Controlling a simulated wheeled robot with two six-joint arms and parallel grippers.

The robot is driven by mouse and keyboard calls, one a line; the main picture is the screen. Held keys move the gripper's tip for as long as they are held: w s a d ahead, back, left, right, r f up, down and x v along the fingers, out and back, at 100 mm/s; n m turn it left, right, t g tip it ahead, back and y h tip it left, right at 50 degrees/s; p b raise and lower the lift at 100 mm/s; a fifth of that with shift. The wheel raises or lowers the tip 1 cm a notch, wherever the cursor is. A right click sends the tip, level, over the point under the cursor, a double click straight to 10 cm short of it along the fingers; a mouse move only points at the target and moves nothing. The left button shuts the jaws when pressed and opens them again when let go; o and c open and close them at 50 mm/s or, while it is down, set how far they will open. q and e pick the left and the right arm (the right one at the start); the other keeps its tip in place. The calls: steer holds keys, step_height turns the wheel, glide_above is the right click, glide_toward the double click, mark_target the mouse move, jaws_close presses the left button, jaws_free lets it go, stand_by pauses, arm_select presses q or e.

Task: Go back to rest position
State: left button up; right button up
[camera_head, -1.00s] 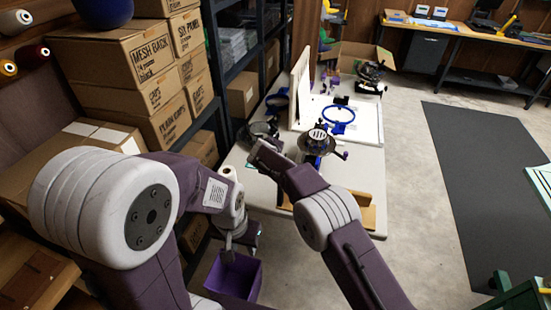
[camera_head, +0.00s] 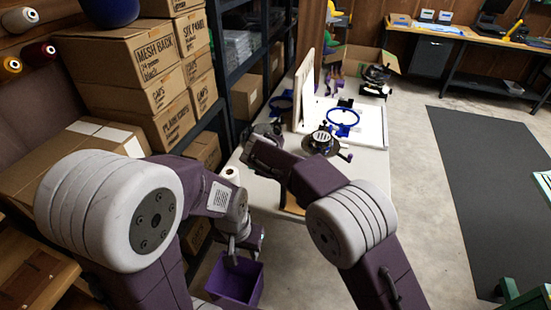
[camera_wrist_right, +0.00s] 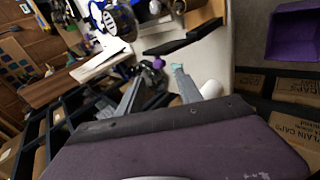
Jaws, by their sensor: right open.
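My left gripper (camera_head: 246,246) hangs below the left wrist, just above the purple bin (camera_head: 258,288). Its two finger ends look apart, and I see nothing between them. My right arm reaches in from the lower right over the near part of the white table (camera_head: 376,166). The right hand is at the table's left side, with its fingertips unclear in the head view. In the right wrist view, the right gripper (camera_wrist_right: 158,86) has its fingers spread and empty. A white cone (camera_wrist_right: 211,89) shows just beyond one finger.
Blue hoops (camera_head: 343,117) and a dark round-based device (camera_head: 320,142) stand on the table near the right forearm. Stacked cardboard boxes (camera_head: 130,65) and a dark shelf rack (camera_head: 225,72) are close on the left. Open floor (camera_head: 420,200) and a dark mat (camera_head: 480,180) lie right.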

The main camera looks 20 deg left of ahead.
steer(key=w+d+r+m+h+p, duration=0.1)
steer(key=w+d+r+m, duration=0.2)
steer(key=d, duration=0.5)
steer(key=w+d+r+m+h+p, duration=0.1)
steer(key=w+d+r, duration=0.2)
steer(key=d+r, duration=0.35)
steer(key=s+d+f+m+g+h+p, duration=0.1)
steer(key=s+d+m, duration=0.15)
steer(key=d, duration=0.55)
steer(key=s+d+f+m+g+p, duration=0.1)
steer(key=s+d, duration=0.2)
steer(key=d, duration=0.4)
steer(key=s+d+f+m+g, duration=0.1)
steer(key=s+d+f+m, duration=0.15)
steer(key=s, duration=0.25)
steer(key=s+d+f+m+g+p, duration=0.1)
steer(key=s+d, duration=0.2)
steer(key=s, duration=0.1)
steer(key=s+d+f+m+g, duration=0.1)
steer(key=s+d+f, duration=0.1)
steer(key=s, duration=0.3)
steer(key=s+a+f+m+g+y, duration=0.1)
steer(key=s+f+m, duration=0.1)
steer(key=s, duration=0.4)
steer(key=s+a+f+m+g+y, duration=0.1)
steer(key=s+f+m, duration=0.2)
steer(key=s, duration=0.4)
steer(key=shift+a+f+m+g+y, duration=0.15)
steer(key=shift+f+m+g+y, duration=0.2)
steer(key=shift+f, duration=0.5)
